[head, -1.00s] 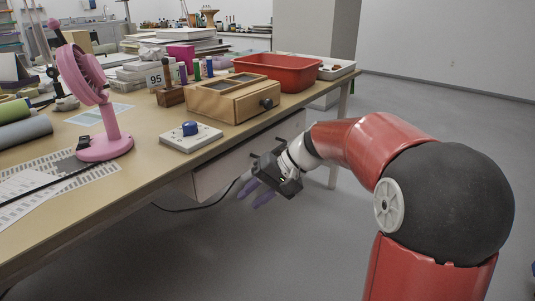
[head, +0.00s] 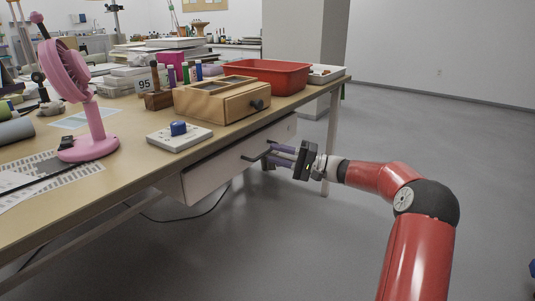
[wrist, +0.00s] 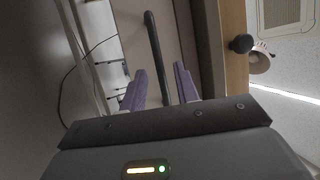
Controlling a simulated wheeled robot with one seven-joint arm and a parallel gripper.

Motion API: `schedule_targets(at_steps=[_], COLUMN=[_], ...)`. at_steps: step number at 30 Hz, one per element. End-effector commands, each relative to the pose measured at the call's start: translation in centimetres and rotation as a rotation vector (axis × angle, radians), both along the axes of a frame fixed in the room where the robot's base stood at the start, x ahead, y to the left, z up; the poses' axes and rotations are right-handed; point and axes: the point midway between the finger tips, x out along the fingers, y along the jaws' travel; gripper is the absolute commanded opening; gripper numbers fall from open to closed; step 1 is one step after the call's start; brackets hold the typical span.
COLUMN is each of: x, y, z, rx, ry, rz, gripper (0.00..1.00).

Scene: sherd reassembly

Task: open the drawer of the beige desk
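The beige desk (head: 107,203) runs along the left of the head view. Its pale drawer front (head: 212,172) sits under the tabletop edge, and I see no clear gap showing it pulled out. A dark bar handle (head: 258,154) stands out from the drawer front. My gripper (head: 270,154) is level with the handle, pointing left at the drawer. In the wrist view, my gripper (wrist: 160,85) has its two purple fingers spread apart. The dark handle (wrist: 153,45) lies between them, with a gap on both sides. Contact with either finger is not visible.
On the desk stand a wooden box with a dark knob (head: 222,100), a red tray (head: 268,76), a white board with a blue piece (head: 180,137) and a pink fan (head: 80,95). A dark cable (head: 190,216) hangs below. The floor at right is clear.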

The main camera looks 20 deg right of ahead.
Motion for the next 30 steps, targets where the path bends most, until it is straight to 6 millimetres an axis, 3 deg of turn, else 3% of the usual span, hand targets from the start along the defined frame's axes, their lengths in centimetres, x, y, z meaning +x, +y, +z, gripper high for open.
schedule_targets(at_steps=[7, 17, 24, 30], x=[1.2, 1.4, 1.4, 1.4], y=[2.6, 3.0, 3.0, 3.0], z=[0.5, 0.6, 0.6, 0.6], rx=[-0.001, -0.002, -0.002, -0.001], ry=[0.0, 0.001, 0.001, 0.002], rz=[0.001, 0.0, 0.0, 0.0], gripper=[0.31, 0.31, 0.0, 0.0])
